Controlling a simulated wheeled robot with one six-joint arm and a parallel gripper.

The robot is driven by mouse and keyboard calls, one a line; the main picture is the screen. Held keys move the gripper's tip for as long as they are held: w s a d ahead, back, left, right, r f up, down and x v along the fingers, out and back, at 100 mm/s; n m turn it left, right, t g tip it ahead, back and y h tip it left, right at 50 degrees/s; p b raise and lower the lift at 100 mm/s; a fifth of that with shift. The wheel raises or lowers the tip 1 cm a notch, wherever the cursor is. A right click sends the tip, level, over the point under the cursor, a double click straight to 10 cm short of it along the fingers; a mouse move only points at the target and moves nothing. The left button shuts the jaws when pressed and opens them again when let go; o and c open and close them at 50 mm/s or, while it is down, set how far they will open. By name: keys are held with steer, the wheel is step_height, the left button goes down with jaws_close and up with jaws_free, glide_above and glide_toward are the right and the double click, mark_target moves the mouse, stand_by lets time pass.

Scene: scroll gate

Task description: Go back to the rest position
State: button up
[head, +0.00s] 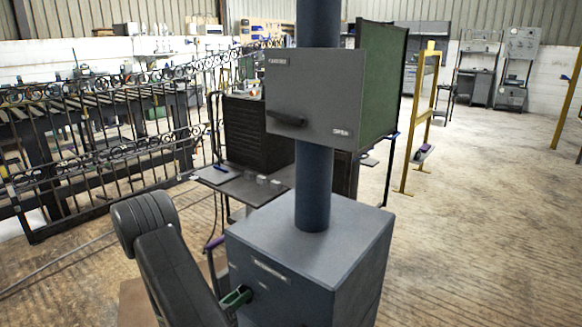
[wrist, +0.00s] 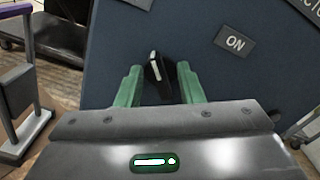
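A dark blue-grey box (head: 310,250) stands low in the head view, with a pale label on its front. In the wrist view its panel (wrist: 215,80) carries an "ON" plate (wrist: 235,41). A black switch lever (wrist: 160,80) with a white stripe sticks out of the panel. My gripper (head: 238,297) is at the front of this box. In the wrist view its two green fingers (wrist: 158,68) stand apart, one on each side of the lever, with narrow gaps visible. The lever's contact with the fingers cannot be fully judged.
A post (head: 313,190) rises from the box and carries an upper grey box (head: 315,98) with a black handle (head: 286,119). A dark workbench (head: 240,185) stands behind. Scrolled metal gates (head: 95,140) fill the left. The floor (head: 480,210) at right is open.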

steer(key=shift+d+m+b, duration=0.1)
steer(key=shift+m+b, duration=1.45)
steer(key=shift+m, duration=0.75)
steer(key=shift+s, duration=0.1)
